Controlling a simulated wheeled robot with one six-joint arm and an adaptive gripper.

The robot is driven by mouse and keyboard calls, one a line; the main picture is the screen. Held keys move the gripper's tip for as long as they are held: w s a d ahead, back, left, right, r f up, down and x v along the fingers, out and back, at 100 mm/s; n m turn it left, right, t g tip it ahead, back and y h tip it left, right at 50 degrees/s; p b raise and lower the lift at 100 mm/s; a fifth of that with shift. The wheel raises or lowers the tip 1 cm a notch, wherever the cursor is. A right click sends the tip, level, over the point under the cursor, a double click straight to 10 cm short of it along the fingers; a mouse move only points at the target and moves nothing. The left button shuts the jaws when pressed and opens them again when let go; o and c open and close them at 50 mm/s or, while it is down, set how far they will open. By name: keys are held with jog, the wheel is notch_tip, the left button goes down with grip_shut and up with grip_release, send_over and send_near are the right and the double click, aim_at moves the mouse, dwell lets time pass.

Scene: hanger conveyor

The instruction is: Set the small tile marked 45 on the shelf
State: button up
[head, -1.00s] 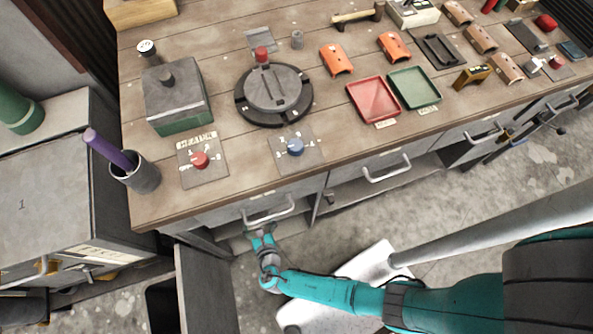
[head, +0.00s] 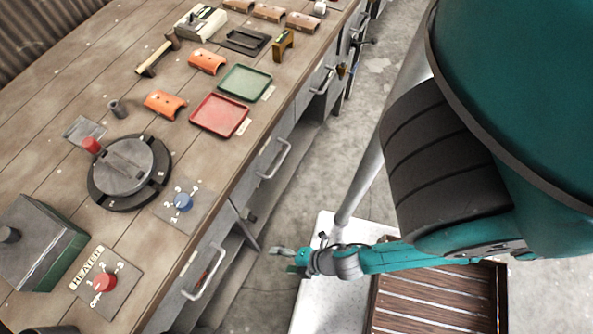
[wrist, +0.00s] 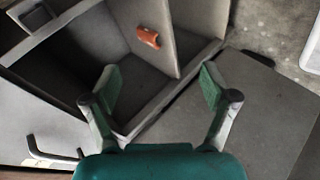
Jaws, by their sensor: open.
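I cannot make out a tile marked 45 in either current view. I cannot tell which surface is the named shelf; an open grey compartment (wrist: 60,62) under the bench shows in the wrist view. A small orange-brown curved piece (wrist: 148,37) is in or beside it. My gripper (wrist: 158,78) is open, with nothing between its fingers, above the compartment's near edge. In the head view my gripper (head: 282,258) hangs beside the bench front, below the bench top and right of a drawer handle.
The wooden bench (head: 60,155) carries a red tray (head: 219,116), a green tray (head: 245,82), orange curved pieces (head: 207,61), a round dial device (head: 129,172) and a heater switch (head: 104,283). A slatted wooden crate (head: 435,300) lies at lower right. Concrete floor (head: 340,120) runs alongside the bench.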

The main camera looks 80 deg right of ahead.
jog(key=s+d+r+m+t, duration=0.1)
jog(key=r+m, duration=0.6)
jog(key=r, duration=0.7)
jog(key=s+d+r+m+t+h, duration=0.1)
jog(key=s+r+m+t, duration=0.3)
jog(key=r, duration=1.1)
jog(key=m, duration=0.3)
jog(key=shift+d+m, duration=0.15)
jog(key=shift+m, duration=0.25)
jog(key=shift+c, duration=0.3)
